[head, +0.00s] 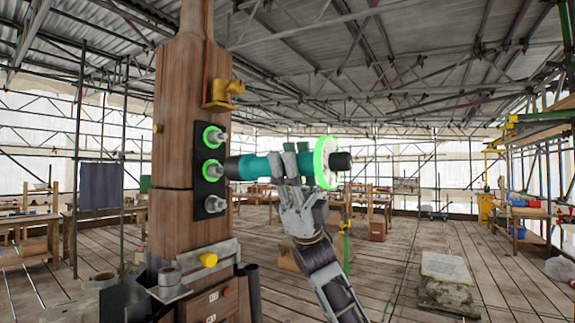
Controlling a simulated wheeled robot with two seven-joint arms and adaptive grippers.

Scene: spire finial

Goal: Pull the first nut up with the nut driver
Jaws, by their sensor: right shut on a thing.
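A black plate (204,187) is fixed to the wooden spire post (178,90). Three grey studs with nuts stick out from it: a top one (221,139), a middle one (214,170) and a bottom one (216,205). Green rings surround the top and middle ones; none shows at the bottom one. My right gripper (290,165) is shut on the teal nut driver (256,167), which has a green ring at its back end. The driver lies about level, its dark tip beside the middle nut; I cannot tell whether they touch. My left gripper is not in view.
A brass bracket (221,94) sits on the post above the plate. A grey ledge with a yellow knob (208,260) juts out below. A stone block (446,268) lies on the plank floor at right. The space right of the driver is open.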

